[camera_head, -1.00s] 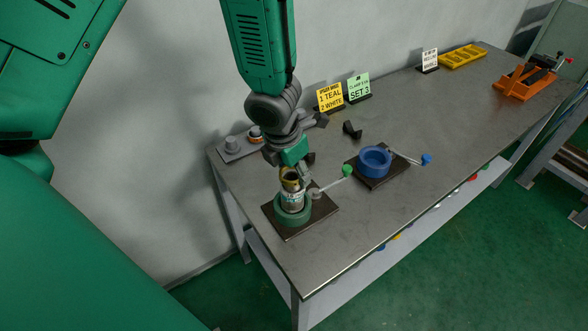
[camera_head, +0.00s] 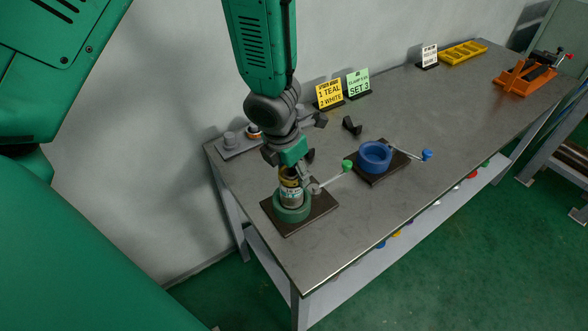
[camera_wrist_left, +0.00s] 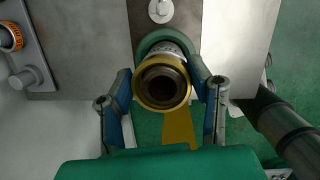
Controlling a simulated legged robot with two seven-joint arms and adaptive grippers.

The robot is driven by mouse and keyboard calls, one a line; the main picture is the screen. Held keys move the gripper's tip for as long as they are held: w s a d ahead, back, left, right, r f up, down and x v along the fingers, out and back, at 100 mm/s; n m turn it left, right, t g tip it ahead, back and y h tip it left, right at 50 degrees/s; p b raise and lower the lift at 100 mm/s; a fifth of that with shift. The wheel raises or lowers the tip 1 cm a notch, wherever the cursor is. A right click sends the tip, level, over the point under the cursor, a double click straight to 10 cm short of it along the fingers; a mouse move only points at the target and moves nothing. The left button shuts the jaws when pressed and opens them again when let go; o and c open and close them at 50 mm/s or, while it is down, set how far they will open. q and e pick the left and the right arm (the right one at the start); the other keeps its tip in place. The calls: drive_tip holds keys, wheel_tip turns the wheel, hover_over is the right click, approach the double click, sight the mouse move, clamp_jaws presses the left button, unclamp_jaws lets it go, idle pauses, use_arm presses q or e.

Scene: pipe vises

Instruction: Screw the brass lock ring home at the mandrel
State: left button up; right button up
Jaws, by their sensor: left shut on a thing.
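The brass lock ring (camera_head: 289,182) sits at the top of an upright silver, labelled mandrel (camera_head: 292,197). The mandrel stands in the round green vise (camera_head: 293,211) on a dark base plate. My left gripper (camera_head: 292,168) comes down from above and is shut on the ring. In the left wrist view, the ring (camera_wrist_left: 163,108) shows end-on around a dark bore, between the two blue-padded fingers of the left gripper (camera_wrist_left: 163,80). The ring's thread is hidden, so I cannot tell how far it is screwed on. My right gripper is not in view.
The blue vise (camera_head: 375,157) stands to the right, its handle sticking out. A grey rack (camera_head: 238,146) lies behind at the left. Sign cards (camera_head: 329,94), a small black stand (camera_head: 352,126), a yellow tray (camera_head: 463,53) and an orange vise (camera_head: 522,78) stand further along. The mid-right bench is clear.

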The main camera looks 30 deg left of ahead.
use_arm(q)
drive_tip(key=shift+f, duration=0.1)
idle(0.3)
drive_tip(key=shift+r+p, duration=0.45)
drive_tip(key=shift+d, duration=0.1)
idle(0.4)
drive_tip(key=shift+f+b, duration=0.35)
drive_tip(key=shift+f, duration=0.1)
drive_tip(key=o, duration=1.3)
